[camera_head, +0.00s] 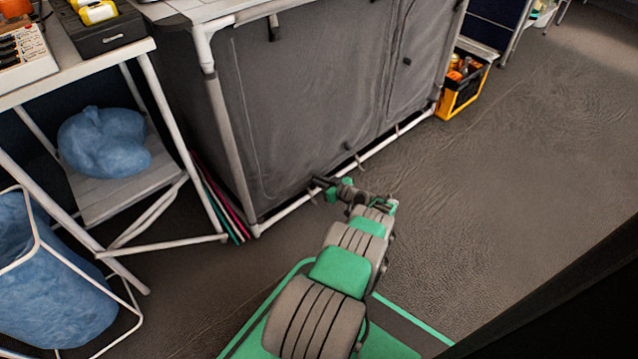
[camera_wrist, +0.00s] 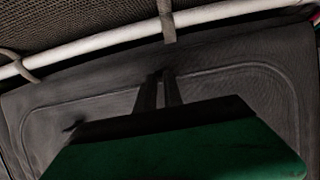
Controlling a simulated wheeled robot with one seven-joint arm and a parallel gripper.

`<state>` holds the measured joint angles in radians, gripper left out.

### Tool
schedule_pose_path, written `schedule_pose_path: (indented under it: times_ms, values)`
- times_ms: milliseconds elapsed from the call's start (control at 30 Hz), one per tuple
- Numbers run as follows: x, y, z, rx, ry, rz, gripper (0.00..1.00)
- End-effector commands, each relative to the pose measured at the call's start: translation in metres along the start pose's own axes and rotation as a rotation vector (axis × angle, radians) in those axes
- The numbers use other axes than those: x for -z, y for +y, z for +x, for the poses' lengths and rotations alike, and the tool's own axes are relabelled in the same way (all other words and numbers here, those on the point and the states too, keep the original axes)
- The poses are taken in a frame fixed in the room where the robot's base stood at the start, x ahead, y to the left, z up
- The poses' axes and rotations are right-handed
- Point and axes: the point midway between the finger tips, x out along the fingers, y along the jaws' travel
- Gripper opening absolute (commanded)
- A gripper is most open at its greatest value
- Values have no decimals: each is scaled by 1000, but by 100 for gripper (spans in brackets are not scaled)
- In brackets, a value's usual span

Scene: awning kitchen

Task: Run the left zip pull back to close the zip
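The grey fabric cabinet front (camera_head: 300,90) fills the upper middle of the head view, with a left and a right panel. Its fabric (camera_wrist: 225,100) also fills much of the wrist view, with a curved zip seam (camera_wrist: 85,98) across it. My gripper (camera_head: 318,183) is low at the left panel, near the bottom rail. In the wrist view my gripper (camera_wrist: 160,77) has two dark fingers close together, with a narrow gap, tips at the seam. A small dark thing shows at the tips; I cannot tell whether it is the left zip pull or whether it is gripped.
The white bottom rail (camera_head: 310,193) runs along the cabinet, also across the wrist view (camera_wrist: 110,40), with fabric ties. A white shelf stand (camera_head: 110,195) with a blue bag (camera_head: 103,142) is left. A yellow-black crate (camera_head: 460,92) stands right. Floor (camera_head: 500,200) at right is clear.

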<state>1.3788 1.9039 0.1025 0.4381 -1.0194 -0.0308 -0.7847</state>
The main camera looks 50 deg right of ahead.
Motion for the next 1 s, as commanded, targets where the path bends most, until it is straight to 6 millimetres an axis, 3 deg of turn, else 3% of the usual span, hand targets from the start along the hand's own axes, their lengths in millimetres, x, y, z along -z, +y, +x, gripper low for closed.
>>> schedule_pose_path:
  times_ms: [233, 500, 800, 1000]
  values:
    - [-2, 6, -4, -10, 0, 4, 32]
    - [-1, 7, -8, -12, -1, 5, 32]
    - [4, 8, -65, -16, -1, 9, 32]
    - [0, 5, -82, -11, -1, 5, 32]
